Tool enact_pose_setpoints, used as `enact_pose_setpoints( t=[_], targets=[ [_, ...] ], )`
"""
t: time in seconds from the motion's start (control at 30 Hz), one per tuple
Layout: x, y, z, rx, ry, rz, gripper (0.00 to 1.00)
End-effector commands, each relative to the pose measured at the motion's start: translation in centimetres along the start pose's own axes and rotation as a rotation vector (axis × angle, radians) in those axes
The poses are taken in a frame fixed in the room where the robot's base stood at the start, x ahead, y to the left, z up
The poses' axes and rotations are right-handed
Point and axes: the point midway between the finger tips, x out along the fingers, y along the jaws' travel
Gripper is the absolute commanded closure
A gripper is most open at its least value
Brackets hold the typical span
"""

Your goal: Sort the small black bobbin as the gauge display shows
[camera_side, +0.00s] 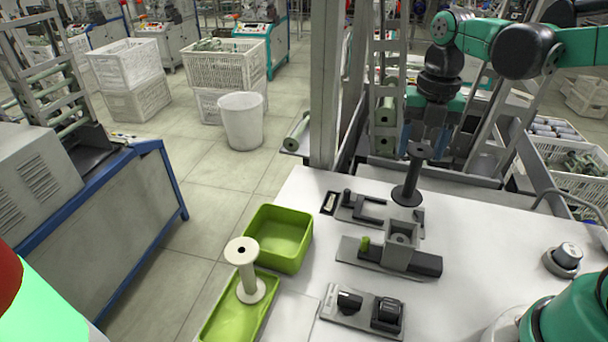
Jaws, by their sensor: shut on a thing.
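The small black bobbin (413,176) hangs nearly upright, slightly tilted, with a wide flange at each end. My gripper (424,138) is shut on its upper end; the fingertips are dark and hard to make out. The bobbin's lower flange is by a dark forked fixture (368,208) on the white table. I cannot tell whether it touches the surface. In front is a grey gauge block (402,234) on a dark base, with a small green piece (365,243) at its left. A small dark panel (329,203) stands left of the fork; no reading is legible.
Two green trays sit at the table's left edge: an empty-looking one (281,212) and a nearer one (213,325) with a cream bobbin (246,270) standing in it. A round knob (564,258) is at right.

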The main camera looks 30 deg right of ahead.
Motion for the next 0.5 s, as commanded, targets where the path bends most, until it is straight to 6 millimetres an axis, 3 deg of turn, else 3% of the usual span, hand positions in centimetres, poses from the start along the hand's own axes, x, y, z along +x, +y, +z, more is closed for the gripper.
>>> enact_pose_setpoints(
  t=[0.27, 0.37, 0.5],
  targets=[
    [-0.1, 0.5, 0.0, -0.013, 0.0, 0.0, 0.79],
    [-0.8, 2.5, -0.3, -0.063, 0.0, 0.0, 0.79],
    [-2.3, 7.9, -1.8, -0.192, 0.0, 0.0, 0.79]
  ],
)
